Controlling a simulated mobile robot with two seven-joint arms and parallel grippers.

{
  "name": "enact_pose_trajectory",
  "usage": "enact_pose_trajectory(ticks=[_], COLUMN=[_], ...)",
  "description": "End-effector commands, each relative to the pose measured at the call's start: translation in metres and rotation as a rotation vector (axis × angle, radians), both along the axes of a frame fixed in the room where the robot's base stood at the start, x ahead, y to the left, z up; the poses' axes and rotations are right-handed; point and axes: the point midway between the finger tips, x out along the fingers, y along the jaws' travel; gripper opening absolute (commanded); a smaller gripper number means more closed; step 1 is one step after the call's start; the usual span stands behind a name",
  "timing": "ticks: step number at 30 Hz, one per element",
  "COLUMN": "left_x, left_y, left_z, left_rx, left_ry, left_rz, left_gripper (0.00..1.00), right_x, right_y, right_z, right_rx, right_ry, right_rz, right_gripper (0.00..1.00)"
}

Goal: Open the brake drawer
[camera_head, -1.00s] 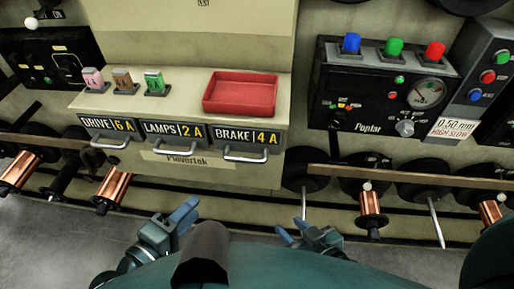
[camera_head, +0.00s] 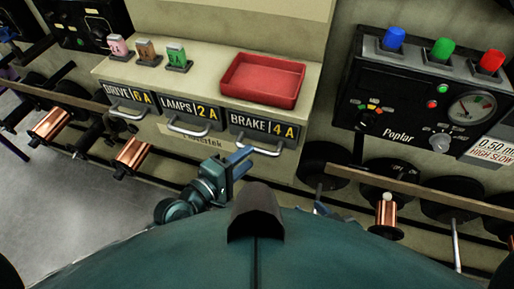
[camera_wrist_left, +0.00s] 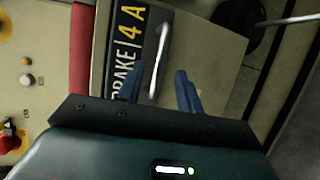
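The brake drawer (camera_head: 263,127) is the rightmost of three labelled drawers, below the red tray, and looks shut. Its silver bar handle (camera_head: 254,149) also shows in the left wrist view (camera_wrist_left: 160,60). My left gripper (camera_head: 238,163) is just below and left of that handle in the head view. In the left wrist view the gripper (camera_wrist_left: 160,88) is open, with its blue fingers apart and the handle's near end showing between them. I cannot tell whether they touch it. My right gripper (camera_head: 325,209) shows only a fingertip or so, mostly hidden behind my body.
The drive drawer (camera_head: 127,102) and lamps drawer (camera_head: 189,118) are to the left, with similar handles. A red tray (camera_head: 263,98) sits on the ledge above. Copper spools (camera_head: 132,153) on rods flank the cabinet, with a rail (camera_head: 420,184) at right.

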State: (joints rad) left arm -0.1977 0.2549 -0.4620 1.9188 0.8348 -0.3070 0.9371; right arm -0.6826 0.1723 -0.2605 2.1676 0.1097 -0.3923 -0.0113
Motion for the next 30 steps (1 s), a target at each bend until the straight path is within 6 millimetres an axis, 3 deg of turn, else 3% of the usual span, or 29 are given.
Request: enact_pose_trajectory(ticks=[3, 9, 20, 30], left_x=[0.017, 0.033, 0.036, 0.036], left_y=[-0.014, -0.028, -0.031, -0.031], left_z=[-0.004, -0.008, -0.009, -0.009], left_rx=[0.0, 0.001, 0.002, 0.002], left_ry=[-0.001, 0.001, 0.0, 0.0], left_rz=[0.001, 0.0, 0.001, 0.001], left_gripper=[0.36, 0.36, 0.36, 0.09], right_x=[0.0, 0.0, 0.001, 0.001], right_y=[0.0, -0.001, -0.001, -0.001], right_z=[-0.001, -0.002, -0.002, -0.002], right_rx=[0.0, 0.001, 0.002, 0.001], right_ry=[0.0, 0.002, 0.001, 0.0], right_rz=[-0.001, -0.002, -0.005, -0.005], right_gripper=[0.36, 0.36, 0.36, 0.36])
